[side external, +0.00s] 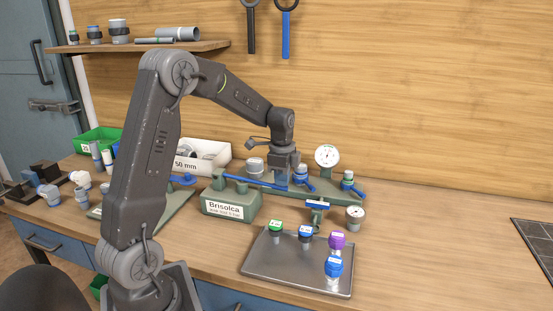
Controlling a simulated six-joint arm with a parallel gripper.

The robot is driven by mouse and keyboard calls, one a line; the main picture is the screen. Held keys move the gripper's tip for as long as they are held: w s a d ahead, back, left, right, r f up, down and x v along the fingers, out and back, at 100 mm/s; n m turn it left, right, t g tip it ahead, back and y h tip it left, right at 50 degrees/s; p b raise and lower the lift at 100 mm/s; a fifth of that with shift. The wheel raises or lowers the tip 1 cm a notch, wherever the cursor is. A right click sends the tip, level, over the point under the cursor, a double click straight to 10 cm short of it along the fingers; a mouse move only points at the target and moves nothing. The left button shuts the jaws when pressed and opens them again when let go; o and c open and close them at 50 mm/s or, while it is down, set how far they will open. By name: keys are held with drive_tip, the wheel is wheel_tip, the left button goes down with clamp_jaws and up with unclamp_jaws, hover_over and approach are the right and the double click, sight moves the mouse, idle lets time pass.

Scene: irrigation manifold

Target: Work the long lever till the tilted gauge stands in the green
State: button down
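The green irrigation manifold (325,193) stands on the bench, with a lower block labelled "Brisolca" (230,206) at its front left. A long blue lever (252,181) runs along it, from the block toward my gripper. My gripper (282,183) points down over the manifold at the lever's right end; its fingers are too small and hidden to tell whether they hold it. A round white gauge (327,156) stands upright at the back. A smaller gauge (355,212) sits low at the front right and looks tilted. Neither needle nor any green zone is readable.
A grey tray (270,264) in front carries several coloured-capped parts. Short blue handles (317,205) and (352,187) stand close to my gripper. A white bin (202,157) and green bin (97,139) stand behind my arm.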

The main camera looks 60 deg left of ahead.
drive_tip(key=shift+s+d+f, duration=0.1)
drive_tip(key=shift+f, duration=0.5)
drive_tip(key=shift+r, duration=0.1)
wheel_tip(320, 180, up, 15)
drive_tip(key=shift+w+d, duration=0.2)
drive_tip(key=shift+w, duration=0.2)
idle(0.3)
drive_tip(key=s+d+r+n+t, duration=0.1)
drive_tip(key=s+d+n, duration=0.1)
drive_tip(key=s+d, duration=0.35)
drive_tip(key=s+d+r+n+t, duration=0.2)
drive_tip(key=s+d, duration=0.1)
drive_tip(key=d, duration=0.5)
drive_tip(key=s+d+f+n+t, duration=0.2)
drive_tip(key=s+d+f+n, duration=0.3)
drive_tip(key=s, duration=0.6)
drive_tip(key=d, duration=0.2)
drive_tip(key=shift+s+d+f, duration=0.15)
drive_tip(key=shift+s+d, duration=0.1)
drive_tip(key=shift+d, duration=0.05)
